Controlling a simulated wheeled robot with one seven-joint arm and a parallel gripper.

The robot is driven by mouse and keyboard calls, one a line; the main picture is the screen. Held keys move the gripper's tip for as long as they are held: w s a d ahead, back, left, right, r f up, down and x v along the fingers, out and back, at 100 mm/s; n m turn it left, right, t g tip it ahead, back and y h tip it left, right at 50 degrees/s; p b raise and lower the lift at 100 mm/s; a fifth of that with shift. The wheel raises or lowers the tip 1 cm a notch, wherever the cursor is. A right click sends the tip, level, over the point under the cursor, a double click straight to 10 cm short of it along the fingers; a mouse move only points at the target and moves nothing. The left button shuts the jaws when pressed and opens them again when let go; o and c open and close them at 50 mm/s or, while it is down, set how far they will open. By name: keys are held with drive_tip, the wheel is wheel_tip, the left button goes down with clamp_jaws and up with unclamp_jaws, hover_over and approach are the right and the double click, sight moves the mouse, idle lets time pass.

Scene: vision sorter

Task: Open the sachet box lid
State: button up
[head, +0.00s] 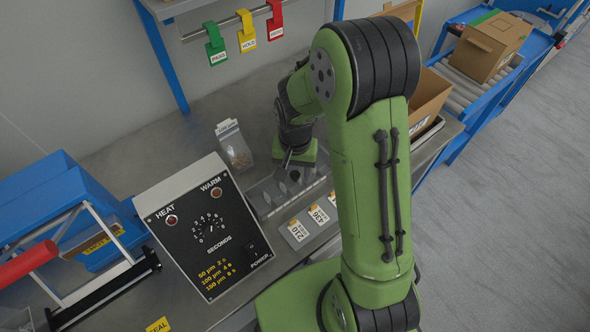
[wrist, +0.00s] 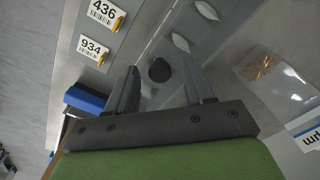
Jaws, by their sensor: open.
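The sachet box (head: 262,203) is a low grey box on the metal bench, with small pale sachets in a row. Its clear lid seems to lie flat over them. In the wrist view a dark round knob (wrist: 160,70) stands on the lid, with sachets (wrist: 181,43) beside it. My gripper (head: 288,174) is over the far part of the box, pointing down. In the wrist view its two fingers (wrist: 160,82) are apart, one on each side of the knob. I cannot tell whether they touch it. My arm hides the box's right end in the head view.
A heat sealer control box (head: 205,228) stands close in front of the sachet box. A clear bag (head: 235,148) stands behind it. Numbered cards (head: 298,230) lie along its near edge. An open carton (head: 428,98) is to the right, a blue sealer frame (head: 70,215) to the left.

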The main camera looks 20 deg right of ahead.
clamp_jaws()
drive_tip(key=shift+r, duration=0.15)
